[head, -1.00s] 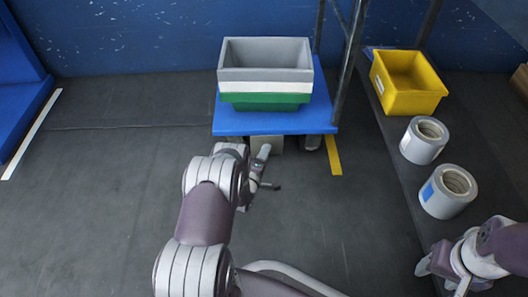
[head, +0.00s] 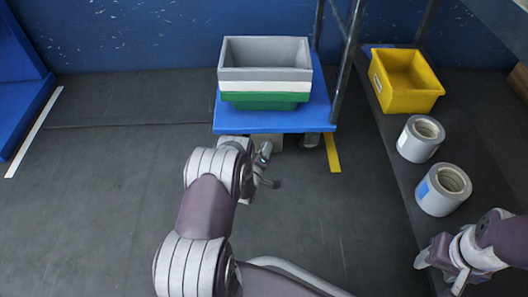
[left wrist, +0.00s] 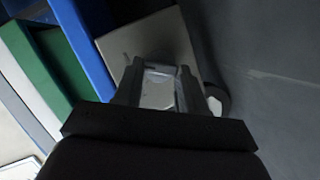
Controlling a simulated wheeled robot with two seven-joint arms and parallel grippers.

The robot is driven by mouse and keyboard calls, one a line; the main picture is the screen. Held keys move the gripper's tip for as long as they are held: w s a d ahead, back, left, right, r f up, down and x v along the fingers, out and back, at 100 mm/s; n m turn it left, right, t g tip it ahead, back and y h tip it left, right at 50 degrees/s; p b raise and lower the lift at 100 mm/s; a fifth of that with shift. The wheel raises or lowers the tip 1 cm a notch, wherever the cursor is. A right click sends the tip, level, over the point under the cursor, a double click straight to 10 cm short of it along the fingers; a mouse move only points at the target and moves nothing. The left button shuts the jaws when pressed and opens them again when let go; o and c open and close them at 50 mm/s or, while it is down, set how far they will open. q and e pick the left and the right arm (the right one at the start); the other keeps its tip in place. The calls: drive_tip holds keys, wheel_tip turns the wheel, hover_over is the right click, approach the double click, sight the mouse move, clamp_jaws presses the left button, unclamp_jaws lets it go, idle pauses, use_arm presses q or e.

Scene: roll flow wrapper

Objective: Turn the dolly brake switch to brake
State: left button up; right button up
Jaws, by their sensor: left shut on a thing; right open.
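The dolly's blue deck (head: 262,122) stands at the back centre and also shows in the left wrist view (left wrist: 82,42). A pale plate (left wrist: 150,42) sits under its near edge and is partly visible in the head view (head: 292,144). My left gripper (head: 264,150) reaches in low at this edge. In the left wrist view its fingers (left wrist: 158,78) are close together on a small pale piece, the brake switch (left wrist: 158,92). The switch's setting cannot be read, and the fingers hide part of it. My right gripper (head: 438,275) is open and empty at the lower right.
Stacked grey, white and green crates (head: 264,74) stand on the dolly. A dark shelf (head: 398,180) on the right holds a yellow bin (head: 404,82) and two rolls (head: 420,138). A yellow floor strip (head: 333,153) lies beside the dolly. The floor at left is clear.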

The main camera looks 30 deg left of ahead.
use_arm(q)
drive_tip(key=o, duration=1.1)
drive_tip(key=shift+c, duration=0.2)
drive_tip(key=p+v, duration=0.7)
drive_tip(key=v, duration=0.5)
drive_tip(key=shift+s, duration=0.35)
drive_tip(key=shift+d, duration=0.1)
